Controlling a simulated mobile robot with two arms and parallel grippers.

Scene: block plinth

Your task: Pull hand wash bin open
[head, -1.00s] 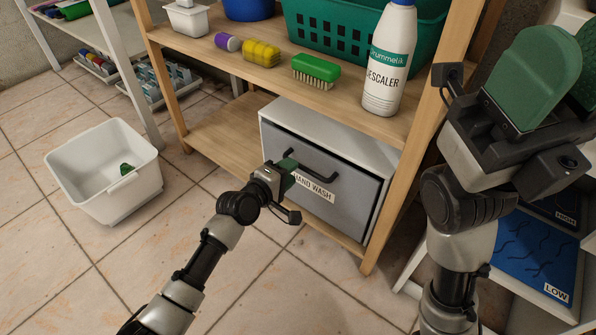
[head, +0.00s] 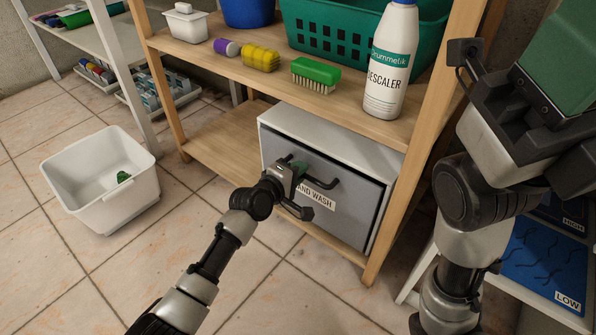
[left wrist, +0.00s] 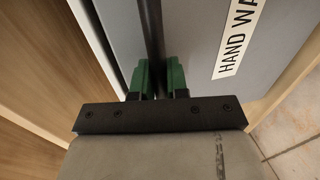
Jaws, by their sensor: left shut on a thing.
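The hand wash bin (head: 330,210) has a grey front with a white "HAND WASH" label, and sits in a white casing (head: 335,137) on the low shelf. A thin dark gap runs along the top of its front; I cannot tell how far out it stands. Its dark bar handle (head: 327,184) runs across the front. My left gripper (head: 299,170) is shut on the handle near its left end. In the left wrist view the green fingers (left wrist: 160,78) lie on both sides of the bar (left wrist: 152,30). My right gripper (head: 562,62) is raised at the upper right, cut off by the picture edge.
A wooden rack surrounds the bin; its front right post (head: 405,200) stands close by. A descaler bottle (head: 391,65), green brush (head: 316,73) and teal basket (head: 350,38) stand on the shelf above. A white tub (head: 100,185) stands on the floor left. Floor in front is clear.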

